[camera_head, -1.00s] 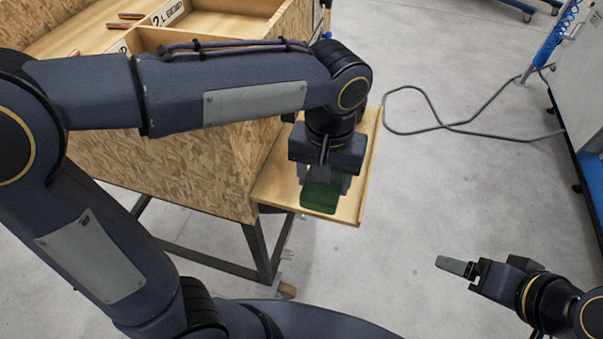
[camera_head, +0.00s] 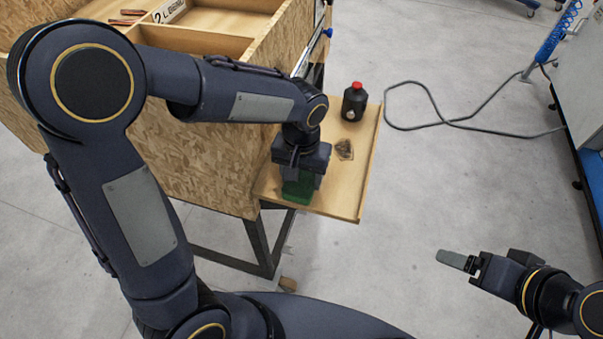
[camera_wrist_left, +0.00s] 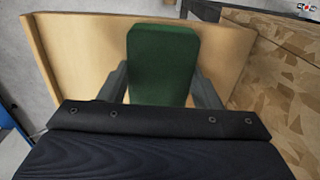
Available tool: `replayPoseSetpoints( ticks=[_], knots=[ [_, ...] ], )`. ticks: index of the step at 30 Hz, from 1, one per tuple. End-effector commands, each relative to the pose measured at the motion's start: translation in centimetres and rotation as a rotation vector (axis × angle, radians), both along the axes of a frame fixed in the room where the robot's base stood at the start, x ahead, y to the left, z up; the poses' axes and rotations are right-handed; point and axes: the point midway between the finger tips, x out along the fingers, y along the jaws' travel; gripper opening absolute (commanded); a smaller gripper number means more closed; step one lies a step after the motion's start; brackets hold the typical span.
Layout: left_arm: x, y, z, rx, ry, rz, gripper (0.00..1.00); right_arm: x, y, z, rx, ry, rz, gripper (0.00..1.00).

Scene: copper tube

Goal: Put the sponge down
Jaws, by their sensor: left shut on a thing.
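The green sponge (camera_head: 297,189) is between the fingers of my left gripper (camera_head: 301,180), which is shut on it. They are over the near left part of the small wooden shelf (camera_head: 340,195) on the side of the crate-like bench. In the left wrist view the sponge (camera_wrist_left: 163,65) stands up between the two grey fingers, with the shelf (camera_wrist_left: 80,45) behind it. I cannot tell whether the sponge touches the shelf. My right gripper (camera_head: 455,262) is away from the shelf, over the floor at the lower right, and looks empty.
A black bottle with a red cap (camera_head: 354,102) stands at the shelf's far end. A small brownish clump (camera_head: 344,149) lies near the shelf's middle. The bench's chipboard wall (camera_head: 200,160) borders the shelf on the left. A cable (camera_head: 440,115) lies on the floor.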

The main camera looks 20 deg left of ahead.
Motion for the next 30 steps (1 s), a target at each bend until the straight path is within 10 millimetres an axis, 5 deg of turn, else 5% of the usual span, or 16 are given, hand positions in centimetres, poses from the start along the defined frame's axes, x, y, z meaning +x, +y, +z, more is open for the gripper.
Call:
replayPoseSetpoints(
  ticks=[7, 8, 13, 24, 30],
  knots=[
    [0.0, 0.0, -0.4, 0.000, 0.000, 0.000, 0.33, 0.0, 0.0, -0.4, 0.000, 0.000, 0.000, 0.80],
    [0.0, 0.0, -0.4, 0.000, 0.000, 0.000, 0.59, 0.0, 0.0, -0.4, 0.000, 0.000, 0.000, 0.80],
    [0.0, 0.0, -0.3, 0.000, 0.000, 0.000, 0.79, 0.0, 0.0, -0.3, 0.000, 0.000, 0.000, 0.80],
    [0.0, 0.0, 0.5, -0.001, -0.002, 0.001, 0.79, 0.0, 0.0, 0.1, 0.000, 0.000, 0.000, 0.80],
    [0.1, -0.1, 4.0, -0.003, -0.007, 0.000, 0.79, 0.0, 0.0, 0.0, 0.000, 0.000, 0.000, 0.80]
  ],
)
